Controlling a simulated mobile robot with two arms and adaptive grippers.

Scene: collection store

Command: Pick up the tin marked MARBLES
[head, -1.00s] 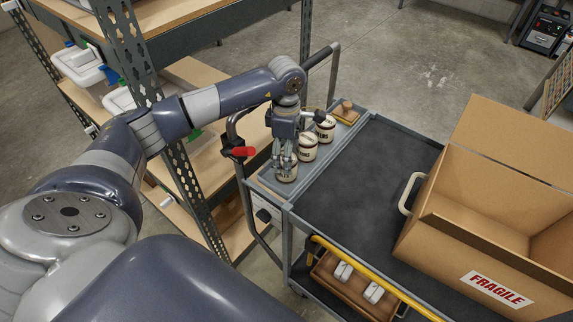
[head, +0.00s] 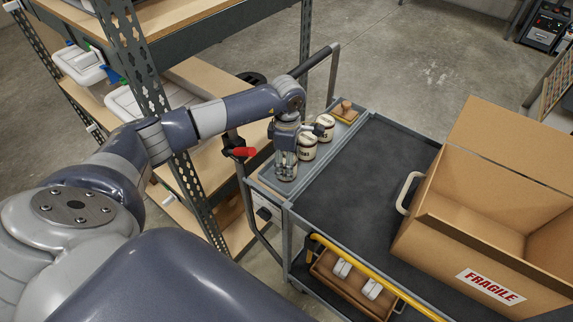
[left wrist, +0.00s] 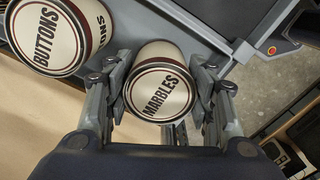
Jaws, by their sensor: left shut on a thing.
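The tin marked MARBLES (left wrist: 160,88) is cream with a dark band and shows between the fingers in the left wrist view. In the head view this tin (head: 287,171) stands at the near end of the cart's tray, mostly hidden by my gripper. My left gripper (head: 286,160) is over it, pointing down, and is shut on it. In the left wrist view the fingers of the gripper (left wrist: 160,92) sit on both sides of the tin. My right gripper is not in view.
The tin marked BUTTONS (left wrist: 47,35) stands close beside it. Another tin (head: 325,127) is farther along the tray. A cardboard box (head: 480,245) marked FRAGILE stands on the cart's dark top (head: 345,185). Shelving (head: 165,90) is close on the left.

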